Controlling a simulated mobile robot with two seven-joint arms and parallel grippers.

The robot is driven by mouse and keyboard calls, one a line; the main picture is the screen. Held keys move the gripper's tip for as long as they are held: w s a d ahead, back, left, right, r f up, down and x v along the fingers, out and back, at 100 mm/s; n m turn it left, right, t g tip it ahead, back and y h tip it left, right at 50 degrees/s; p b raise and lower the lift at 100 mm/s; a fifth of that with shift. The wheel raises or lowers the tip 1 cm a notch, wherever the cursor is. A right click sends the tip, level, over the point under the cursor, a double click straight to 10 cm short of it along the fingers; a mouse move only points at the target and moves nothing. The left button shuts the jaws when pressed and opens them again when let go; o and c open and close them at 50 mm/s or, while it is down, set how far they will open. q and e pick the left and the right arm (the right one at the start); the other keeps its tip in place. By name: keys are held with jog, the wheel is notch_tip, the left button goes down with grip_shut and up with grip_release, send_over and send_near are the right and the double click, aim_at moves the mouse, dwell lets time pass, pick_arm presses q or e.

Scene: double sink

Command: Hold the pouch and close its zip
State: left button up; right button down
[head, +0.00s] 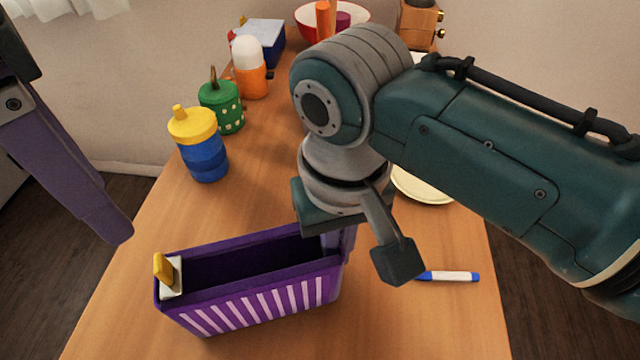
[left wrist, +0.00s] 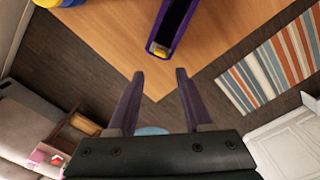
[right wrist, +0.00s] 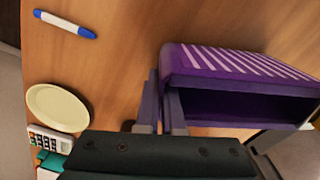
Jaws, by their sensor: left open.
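The purple pouch (head: 255,293) with pale stripes stands on the table, its top open along its length. A yellow zip pull (head: 163,267) on a pale slider sits at its left end; it also shows in the left wrist view (left wrist: 160,50). My left gripper (left wrist: 159,74) is open and empty, left of the pouch and apart from the zip pull. In the head view only part of it shows at the left. My right gripper (right wrist: 160,100) is at the pouch's right end, its fingers close together on the end wall; my arm partly hides this in the head view.
A blue and white marker (head: 450,276) lies right of the pouch. A pale plate (head: 425,188) is partly behind my right arm. A blue jar with yellow lid (head: 200,145), a green jar (head: 222,107) and an orange bottle (head: 250,75) stand along the left edge.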

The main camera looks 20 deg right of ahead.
dwell(0.4)
pick_arm(q)
jog(key=c, duration=0.6)
jog(key=shift+f, duration=0.15)
jog(key=shift+c, duration=0.7)
jog(key=shift+s+a+f+n+g+h, duration=0.2)
jog(key=shift+a+f+n+g+h, duration=0.05)
jog(key=shift+n+g+h, duration=0.3)
grip_shut()
jog(key=a+f+n+t+h, duration=0.1)
jog(key=a+f+n+h, duration=0.1)
jog(key=a+n+h, duration=0.6)
jog(key=a+n, duration=0.3)
jog(key=a, duration=0.3)
jog(key=shift+w+a, duration=0.15)
jog(key=shift+w, duration=0.05)
